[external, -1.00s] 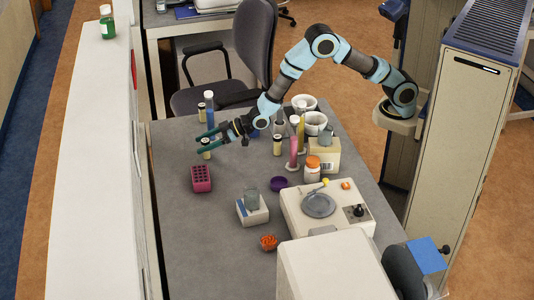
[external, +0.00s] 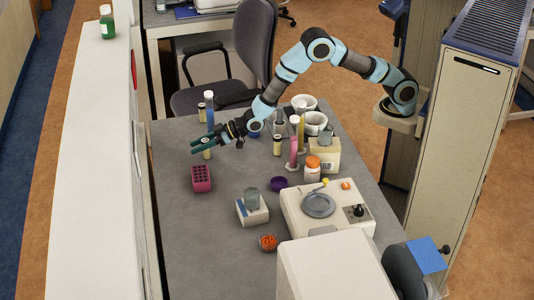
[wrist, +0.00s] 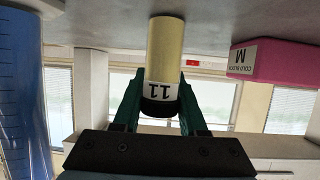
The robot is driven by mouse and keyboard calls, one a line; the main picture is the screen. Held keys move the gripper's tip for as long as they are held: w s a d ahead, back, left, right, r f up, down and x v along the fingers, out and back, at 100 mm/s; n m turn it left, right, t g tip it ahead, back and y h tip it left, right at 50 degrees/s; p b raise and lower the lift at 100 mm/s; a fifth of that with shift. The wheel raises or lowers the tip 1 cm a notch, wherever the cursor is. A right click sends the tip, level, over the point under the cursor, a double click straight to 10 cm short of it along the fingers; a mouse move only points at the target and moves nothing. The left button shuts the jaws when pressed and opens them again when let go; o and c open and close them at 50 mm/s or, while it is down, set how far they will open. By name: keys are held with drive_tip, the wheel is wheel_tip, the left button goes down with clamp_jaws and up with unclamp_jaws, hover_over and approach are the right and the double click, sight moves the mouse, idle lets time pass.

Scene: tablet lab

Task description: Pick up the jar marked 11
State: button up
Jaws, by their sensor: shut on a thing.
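The jar marked 11 (wrist: 165,65) is a pale yellow jar with a black cap and a white label reading 11, upside down in the wrist view. My gripper (wrist: 160,105) has its green fingers on both sides of the jar's cap end and is shut on it. In the external view the jar (external: 206,154) stands upright on the grey bench, partly hidden under my gripper (external: 203,146). I cannot see any gap between the jar and the bench.
A pink cold block (external: 202,179) marked M stands in front of the jar. A tall blue cylinder (external: 210,112) and another dark-capped jar (external: 201,114) stand behind. A third similar jar (external: 277,146) is to the right. Bench between is clear.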

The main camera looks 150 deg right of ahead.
clamp_jaws()
